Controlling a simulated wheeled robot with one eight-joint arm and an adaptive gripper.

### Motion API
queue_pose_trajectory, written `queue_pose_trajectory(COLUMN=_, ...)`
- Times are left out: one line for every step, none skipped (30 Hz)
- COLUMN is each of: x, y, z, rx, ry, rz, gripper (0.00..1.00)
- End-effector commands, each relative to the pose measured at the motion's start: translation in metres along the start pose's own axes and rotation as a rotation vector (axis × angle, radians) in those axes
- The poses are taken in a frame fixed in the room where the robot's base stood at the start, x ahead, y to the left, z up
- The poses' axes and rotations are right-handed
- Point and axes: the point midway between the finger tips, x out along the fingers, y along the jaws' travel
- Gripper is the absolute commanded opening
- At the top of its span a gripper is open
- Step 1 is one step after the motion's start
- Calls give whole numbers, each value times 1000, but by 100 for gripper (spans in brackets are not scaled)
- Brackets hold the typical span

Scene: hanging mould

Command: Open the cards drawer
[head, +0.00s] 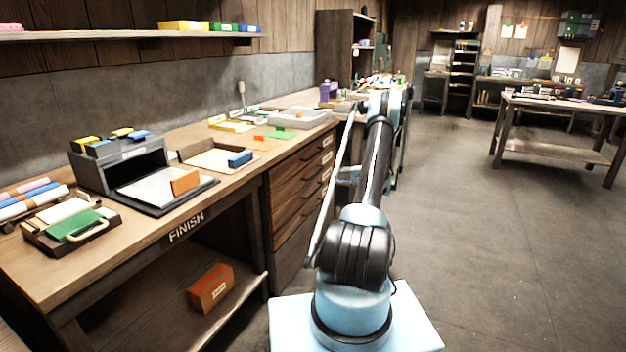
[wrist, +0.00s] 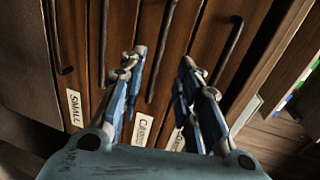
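The drawer fronts of the bench (head: 300,188) are brown wood with dark handles and small labels. In the wrist view they appear turned on their side. A pale label (wrist: 143,127) that seems to read CARDS sits below a dark curved handle (wrist: 163,50). My gripper (wrist: 163,62) is open, one finger on each side of that handle in the picture. I cannot tell how far the fingertips are from the wood. The drawer looks shut. In the head view my gripper is hard to make out near the drawers.
A SMALL label (wrist: 74,110) marks a neighbouring drawer, with other handles (wrist: 228,48) to either side. The bench top holds trays, a grey organiser (head: 120,160) and an orange block (head: 185,182). An orange box (head: 210,288) lies on the lower shelf. The floor (head: 480,240) at right is clear.

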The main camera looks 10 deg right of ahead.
Motion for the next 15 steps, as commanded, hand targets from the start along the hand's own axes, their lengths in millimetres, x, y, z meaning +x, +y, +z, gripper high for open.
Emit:
queue_pose_trajectory(x=10, y=0, z=1, rx=0, ry=-3, rz=0, gripper=31)
queue_pose_trajectory(x=16, y=0, z=1, rx=-1, ry=-3, rz=0, gripper=31)
queue_pose_trajectory(x=23, y=0, z=1, rx=-1, ry=-3, rz=0, gripper=31)
queue_pose_trajectory(x=28, y=0, z=1, rx=0, ry=-2, rz=0, gripper=31)
queue_pose_trajectory(x=33, y=0, z=1, rx=0, ry=-3, rz=0, gripper=31)
queue_pose_trajectory(x=40, y=0, z=1, rx=0, ry=-3, rz=0, gripper=31)
queue_pose_trajectory(x=46, y=0, z=1, rx=0, ry=-3, rz=0, gripper=31)
queue_pose_trajectory(x=51, y=0, z=1, rx=0, ry=-2, rz=0, gripper=31)
queue_pose_trajectory(x=58, y=0, z=1, rx=0, ry=-2, rz=0, gripper=31)
queue_pose_trajectory(x=63, y=0, z=1, rx=0, ry=-3, rz=0, gripper=31)
queue_pose_trajectory(x=69, y=0, z=1, rx=0, ry=-3, rz=0, gripper=31)
queue_pose_trajectory(x=76, y=0, z=1, rx=0, ry=-2, rz=0, gripper=31)
queue_pose_trajectory(x=81, y=0, z=1, rx=0, ry=-2, rz=0, gripper=31)
queue_pose_trajectory(x=86, y=0, z=1, rx=0, ry=-2, rz=0, gripper=31)
queue_pose_trajectory(x=92, y=0, z=1, rx=0, ry=-3, rz=0, gripper=31)
